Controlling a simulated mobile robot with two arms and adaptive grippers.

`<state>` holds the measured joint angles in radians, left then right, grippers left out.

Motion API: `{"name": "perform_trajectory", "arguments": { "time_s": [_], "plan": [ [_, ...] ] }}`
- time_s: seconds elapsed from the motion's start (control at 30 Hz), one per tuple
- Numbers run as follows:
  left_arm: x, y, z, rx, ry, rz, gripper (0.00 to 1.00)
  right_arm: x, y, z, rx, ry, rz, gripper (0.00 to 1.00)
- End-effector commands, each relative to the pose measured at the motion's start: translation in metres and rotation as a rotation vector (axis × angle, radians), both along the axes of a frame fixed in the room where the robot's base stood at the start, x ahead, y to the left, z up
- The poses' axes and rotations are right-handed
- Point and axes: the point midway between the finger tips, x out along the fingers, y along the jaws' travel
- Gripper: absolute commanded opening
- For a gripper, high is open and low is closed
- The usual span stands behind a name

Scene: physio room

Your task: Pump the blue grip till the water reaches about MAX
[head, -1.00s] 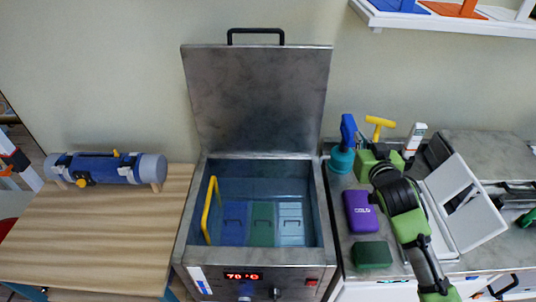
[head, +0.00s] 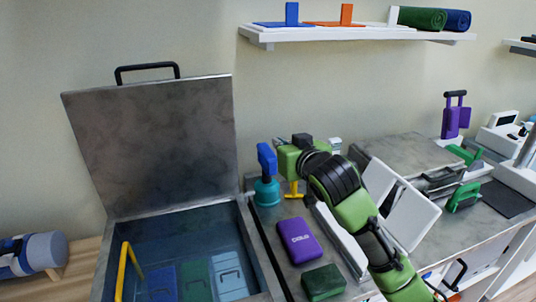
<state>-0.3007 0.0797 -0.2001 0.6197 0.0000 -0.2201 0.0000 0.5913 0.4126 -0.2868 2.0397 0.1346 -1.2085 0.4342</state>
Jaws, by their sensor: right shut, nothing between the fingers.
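The blue grip (head: 266,158) stands upright on a round teal base (head: 266,192), on the grey worktop just right of the water tank. My right gripper (head: 286,158) is shut and empty, close to the right of the blue grip; I cannot tell whether they touch. The steel tank (head: 250,240) has its lid (head: 160,140) raised. Bluish water (head: 150,250) covers the blue, green and light blue packs inside. No MAX mark is readable, and the tank's front is out of the picture. My left gripper is not in view.
A purple box (head: 299,240) and a dark green block (head: 323,281) lie on the worktop in front of my right gripper. A yellow handle (head: 294,188) shows below it. A white open case (head: 408,215) stands to the right. A shelf (head: 350,36) hangs above.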

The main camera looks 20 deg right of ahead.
Motion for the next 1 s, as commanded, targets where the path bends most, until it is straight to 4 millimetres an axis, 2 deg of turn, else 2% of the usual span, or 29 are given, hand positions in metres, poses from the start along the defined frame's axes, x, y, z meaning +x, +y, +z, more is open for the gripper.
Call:
{"name": "perform_trajectory", "arguments": {
  "time_s": [0.23,0.37,0.97,1.0],
  "plan": [
    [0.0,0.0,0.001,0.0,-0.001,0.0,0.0,0.001,0.0,0.0,0.0,0.0,0.0,0.0],
    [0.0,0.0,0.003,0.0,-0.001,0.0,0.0,0.007,0.0,-0.001,0.001,0.001,-0.001,0.0],
    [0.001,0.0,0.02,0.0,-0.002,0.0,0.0,0.1,0.003,-0.023,0.001,0.001,-0.001,0.0],
    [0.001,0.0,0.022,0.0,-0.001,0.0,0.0,0.098,0.003,-0.034,-0.001,0.005,-0.002,0.0]
  ]
}}
